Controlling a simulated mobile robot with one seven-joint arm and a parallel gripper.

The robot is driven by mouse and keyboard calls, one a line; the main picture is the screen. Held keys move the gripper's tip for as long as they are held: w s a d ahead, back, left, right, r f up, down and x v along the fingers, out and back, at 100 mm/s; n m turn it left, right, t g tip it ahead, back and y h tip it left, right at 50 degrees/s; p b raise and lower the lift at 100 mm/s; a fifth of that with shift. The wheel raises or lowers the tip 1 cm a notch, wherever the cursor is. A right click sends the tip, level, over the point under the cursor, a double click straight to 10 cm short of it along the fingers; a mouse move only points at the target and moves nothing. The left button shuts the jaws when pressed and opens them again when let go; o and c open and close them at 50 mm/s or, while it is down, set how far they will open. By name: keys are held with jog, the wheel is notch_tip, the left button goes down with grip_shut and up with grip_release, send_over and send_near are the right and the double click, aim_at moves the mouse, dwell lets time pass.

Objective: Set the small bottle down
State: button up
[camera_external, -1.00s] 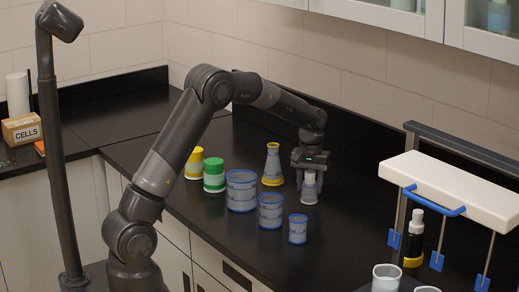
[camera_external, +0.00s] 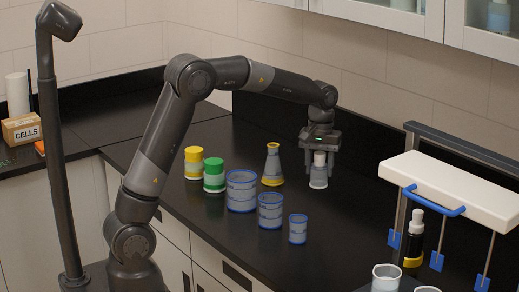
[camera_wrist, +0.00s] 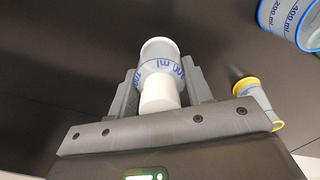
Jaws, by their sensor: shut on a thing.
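The small bottle, white with a grey lower part (camera_external: 318,181), is upright between the fingers of my gripper (camera_external: 319,162), over the right part of the black counter (camera_external: 270,262). My gripper points down and is shut on the bottle's upper part. I cannot tell whether the bottle's base touches the counter. In the wrist view the bottle (camera_wrist: 158,96) sits between both fingers, with a blue marked band around it.
A yellow-marked flask (camera_external: 272,166) stands just left of the bottle. Blue-rimmed beakers (camera_external: 241,192) stand in front, with green (camera_external: 214,176) and yellow (camera_external: 193,163) jars further left. A white rack (camera_external: 450,190) with blue tabs and a dark bottle (camera_external: 415,240) stand to the right.

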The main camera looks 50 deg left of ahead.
jog(key=s+d+n, duration=0.2)
jog(key=s+d, duration=0.1)
jog(key=d, duration=1.7)
jog(key=shift+w+a+f, duration=1.2)
jog(key=shift+w+f, duration=0.15)
jog(key=shift+f, duration=0.35)
jog(key=shift+w+a+f, duration=1.25)
jog(key=shift+w+f, duration=0.05)
jog(key=shift+f, duration=0.35)
jog(key=shift+w+a+f, duration=1.2)
jog(key=shift+w+f, duration=0.15)
jog(key=shift+f, duration=0.35)
jog(key=shift+f, duration=0.15)
jog(key=o, duration=1)
